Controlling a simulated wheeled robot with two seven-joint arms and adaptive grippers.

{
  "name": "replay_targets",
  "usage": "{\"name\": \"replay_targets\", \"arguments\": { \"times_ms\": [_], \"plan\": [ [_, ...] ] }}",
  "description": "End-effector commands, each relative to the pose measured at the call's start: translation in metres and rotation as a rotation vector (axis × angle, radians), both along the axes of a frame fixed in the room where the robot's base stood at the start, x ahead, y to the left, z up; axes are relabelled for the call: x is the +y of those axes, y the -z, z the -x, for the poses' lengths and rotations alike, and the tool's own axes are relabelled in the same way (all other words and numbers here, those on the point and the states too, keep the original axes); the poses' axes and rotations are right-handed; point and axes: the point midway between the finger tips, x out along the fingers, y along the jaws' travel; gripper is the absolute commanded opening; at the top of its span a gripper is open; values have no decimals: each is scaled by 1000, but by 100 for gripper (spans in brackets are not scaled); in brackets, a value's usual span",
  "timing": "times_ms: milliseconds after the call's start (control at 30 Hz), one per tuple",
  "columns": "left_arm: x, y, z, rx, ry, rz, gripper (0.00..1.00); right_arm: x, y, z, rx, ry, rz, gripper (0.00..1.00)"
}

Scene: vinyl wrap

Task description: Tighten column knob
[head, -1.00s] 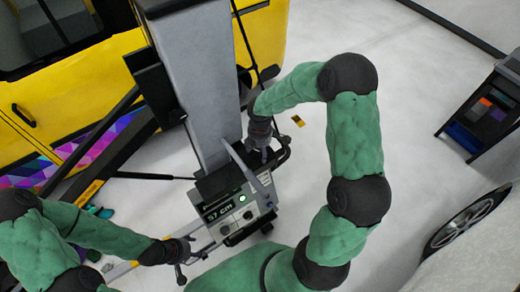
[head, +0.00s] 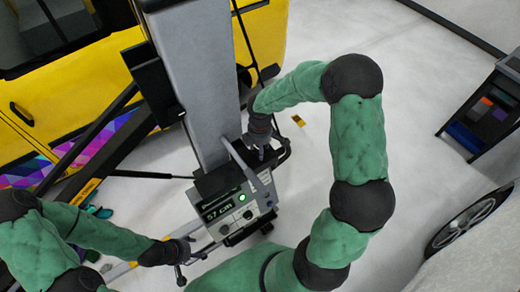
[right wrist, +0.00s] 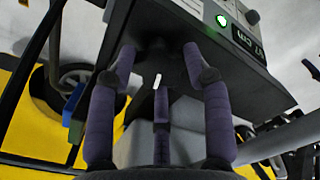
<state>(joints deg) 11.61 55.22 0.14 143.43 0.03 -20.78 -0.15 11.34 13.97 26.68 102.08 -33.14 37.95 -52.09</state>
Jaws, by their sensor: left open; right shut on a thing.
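The grey column (head: 198,80) stands upright in the head view, with a control box (head: 232,205) at its foot showing "57 CM" and a lit green light. My right gripper (head: 260,145) is beside the column's lower right side, above the box. In the right wrist view its purple fingers (right wrist: 160,62) are shut around a dark knob (right wrist: 157,45) under the box. The knob is hard to make out against the dark parts. A small white mark shows between the fingers. My left gripper (head: 188,246) is open, left of the box, close to a small dark lever (head: 180,274).
A yellow vehicle (head: 262,40) stands behind the column, with a colourful patterned panel (head: 25,172) at left. A dark tool cart (head: 488,110) stands at right, and a car wheel (head: 470,220) at lower right.

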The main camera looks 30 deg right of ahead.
Motion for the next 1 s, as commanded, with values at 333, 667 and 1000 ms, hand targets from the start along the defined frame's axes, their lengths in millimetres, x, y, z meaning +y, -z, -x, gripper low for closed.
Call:
{"name": "replay_targets", "arguments": {
  "times_ms": [333, 667, 1000],
  "plan": [
    [0, 27, 0, 0, 0, 0, 63, 0, 3, 0, -1, 323, -1, 17],
    [0, 48, 0, 0, 0, 0, 63, 0, 3, 0, 0, 638, 0, 17],
    [0, 67, 0, 0, 0, 0, 63, 1, 3, 0, 1, 959, -1, 17]
  ]
}}
